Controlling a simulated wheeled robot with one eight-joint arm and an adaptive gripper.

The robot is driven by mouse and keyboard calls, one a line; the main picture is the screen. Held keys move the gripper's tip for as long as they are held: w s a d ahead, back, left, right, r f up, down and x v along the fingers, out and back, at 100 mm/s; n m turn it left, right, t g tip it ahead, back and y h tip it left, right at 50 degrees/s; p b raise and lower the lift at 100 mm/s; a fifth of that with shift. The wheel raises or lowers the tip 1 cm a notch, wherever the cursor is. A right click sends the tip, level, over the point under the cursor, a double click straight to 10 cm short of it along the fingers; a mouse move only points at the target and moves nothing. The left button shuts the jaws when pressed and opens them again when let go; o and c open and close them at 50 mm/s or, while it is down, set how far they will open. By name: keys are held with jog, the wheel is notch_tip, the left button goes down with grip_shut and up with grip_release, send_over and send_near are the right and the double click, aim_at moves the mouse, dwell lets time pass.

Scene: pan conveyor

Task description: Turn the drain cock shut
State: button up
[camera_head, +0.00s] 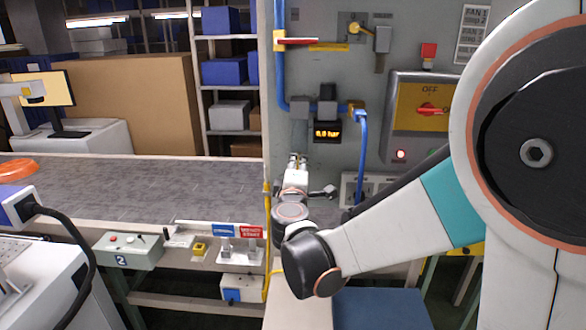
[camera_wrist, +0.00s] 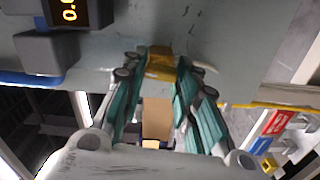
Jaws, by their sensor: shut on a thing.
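The drain cock shows in the wrist view as a yellow handle (camera_wrist: 160,62) against the grey panel, between my fingertips. My gripper (camera_wrist: 160,70) is shut on it, with the teal fingers on either side. In the head view my gripper (camera_head: 297,161) is at the panel, under the grey air fittings, and hides the cock. Which way the handle is turned is hard to tell. The gauge display (camera_head: 327,131) just above reads 0.0 bar; part of it shows in the wrist view (camera_wrist: 68,11).
A red-handled valve (camera_head: 297,40) sits on the blue pipe above. A blue hose (camera_head: 361,150) hangs to the right, beside the yellow switch plate marked OFF (camera_head: 410,105). The conveyor (camera_head: 130,190) runs to the left, with a control box (camera_head: 128,250) below its edge.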

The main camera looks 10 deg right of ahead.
jog(key=shift+f+n, duration=0.1)
jog(key=shift+n, duration=0.6)
jog(key=o, duration=1.1)
jog(key=shift+c, duration=0.2)
